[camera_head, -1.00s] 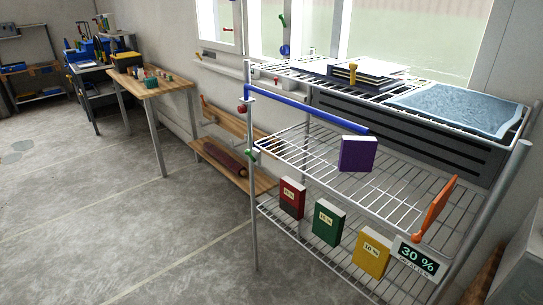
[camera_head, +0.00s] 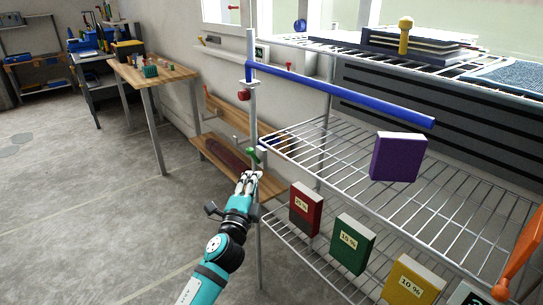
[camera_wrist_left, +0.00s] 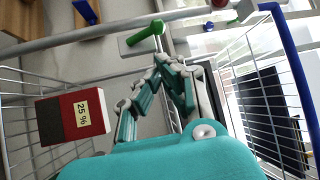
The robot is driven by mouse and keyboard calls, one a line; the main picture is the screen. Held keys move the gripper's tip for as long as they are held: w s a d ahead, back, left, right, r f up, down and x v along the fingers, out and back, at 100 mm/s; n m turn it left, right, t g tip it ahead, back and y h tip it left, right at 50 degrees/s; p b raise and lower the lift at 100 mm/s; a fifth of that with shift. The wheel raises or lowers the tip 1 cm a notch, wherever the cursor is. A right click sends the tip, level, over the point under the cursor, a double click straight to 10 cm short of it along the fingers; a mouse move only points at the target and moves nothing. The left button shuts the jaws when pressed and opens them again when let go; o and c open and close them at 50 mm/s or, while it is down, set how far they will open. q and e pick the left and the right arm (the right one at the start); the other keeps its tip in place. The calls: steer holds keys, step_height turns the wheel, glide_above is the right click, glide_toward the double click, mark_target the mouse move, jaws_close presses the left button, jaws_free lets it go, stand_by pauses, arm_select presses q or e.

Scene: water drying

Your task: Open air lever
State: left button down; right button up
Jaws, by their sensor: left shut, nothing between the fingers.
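A small green lever (camera_head: 253,155) sits on the rack's upright post (camera_head: 257,215), below a red knob (camera_head: 243,95). In the left wrist view the green lever (camera_wrist_left: 145,34) sticks out from a grey bar, just beyond the fingertips. My left gripper (camera_head: 250,176) is shut and empty, just below the green lever in the head view. The wrist view shows its fingers (camera_wrist_left: 165,66) close together; I cannot tell whether they touch the lever. A long blue bar (camera_head: 340,93) reaches across the rack from the post, and an orange lever (camera_head: 518,250) is at the right edge. My right gripper is out of view.
Red (camera_head: 305,210), green (camera_head: 352,244) and yellow (camera_head: 410,280) boxes with percent labels stand on the lower wire shelf. A purple box (camera_head: 397,157) is at the middle shelf. A wooden bench (camera_head: 235,168) is behind the post. The floor at left is clear.

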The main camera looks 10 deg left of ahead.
mark_target(254, 157)
arm_select(q)
steer(key=shift+s+r, duration=0.2)
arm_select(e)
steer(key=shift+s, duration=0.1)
arm_select(q)
steer(key=shift+w, duration=0.1)
steer(key=w, duration=0.3)
steer(key=w+r, duration=0.1)
steer(key=w, duration=0.1)
steer(key=w+b, duration=0.1)
steer(key=w, duration=0.2)
steer(key=shift+w+r, duration=0.15)
steer(key=shift+w, duration=0.15)
steer(key=shift+w+r, duration=0.15)
steer(key=shift+w, duration=0.45)
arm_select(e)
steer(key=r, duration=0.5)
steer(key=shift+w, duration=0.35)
arm_select(q)
steer(key=shift+b, duration=0.3)
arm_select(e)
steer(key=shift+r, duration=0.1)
